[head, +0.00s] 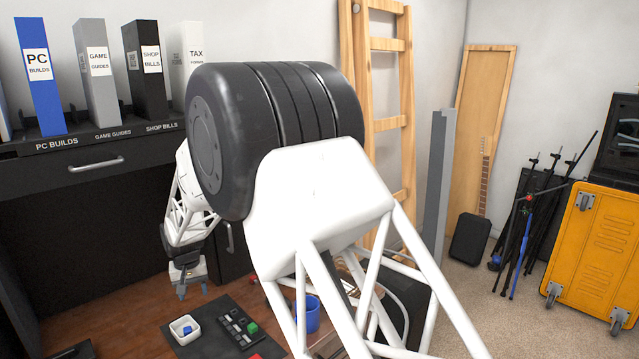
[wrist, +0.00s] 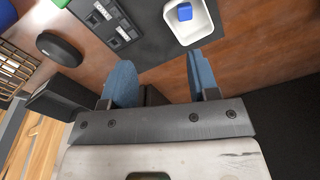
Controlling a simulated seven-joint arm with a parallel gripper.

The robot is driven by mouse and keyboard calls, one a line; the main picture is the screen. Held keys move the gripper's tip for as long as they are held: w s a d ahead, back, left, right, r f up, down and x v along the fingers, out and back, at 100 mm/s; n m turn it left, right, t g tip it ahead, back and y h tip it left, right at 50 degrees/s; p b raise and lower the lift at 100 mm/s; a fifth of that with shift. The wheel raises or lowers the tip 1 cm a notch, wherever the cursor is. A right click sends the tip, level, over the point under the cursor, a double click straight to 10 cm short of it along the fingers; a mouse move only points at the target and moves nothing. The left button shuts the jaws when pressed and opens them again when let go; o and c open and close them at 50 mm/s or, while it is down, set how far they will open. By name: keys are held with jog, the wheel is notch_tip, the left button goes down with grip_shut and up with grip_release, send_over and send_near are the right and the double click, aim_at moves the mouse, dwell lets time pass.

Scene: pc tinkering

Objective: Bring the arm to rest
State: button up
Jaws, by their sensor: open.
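My gripper (head: 188,283) hangs over the left part of the wooden desk in the head view, pointing down. In the wrist view my gripper (wrist: 158,83) has its two blue-grey fingers spread apart, with nothing between them. My white arm links and a large black joint fill the middle of the head view and hide part of the desk. The gripper is apart from the white bowl (head: 174,331), which stands to its lower left on a dark mat.
A blue cube (wrist: 185,12) lies in the bowl. Beside it are a black key tray (head: 232,331) with a green keycap (head: 252,327) and a blue cup (head: 307,314). Binders (head: 39,85) stand on the shelf behind. A yellow case (head: 585,240) stands at right.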

jog(key=s+d+r+m, duration=0.1)
jog(key=s+d+r, duration=0.3)
jog(key=d+r, duration=0.5)
jog(key=s+d+r+m+t, duration=0.1)
jog(key=s+d+r, duration=0.3)
jog(key=d, duration=1)
jog(key=s+d+r, duration=0.3)
jog(key=d+r, duration=0.4)
jog(key=d, duration=0.4)
jog(key=s+d+m, duration=0.1)
jog(key=s+d, duration=0.9)
jog(key=s, duration=0.5)
jog(key=s+d+m+t, duration=0.1)
jog(key=s+d+m, duration=0.1)
jog(key=s+d, duration=0.9)
jog(key=s, duration=0.3)
jog(key=shift+s+d+r, duration=0.25)
jog(key=shift+s+d, duration=0.05)
jog(key=shift+s, duration=0.05)
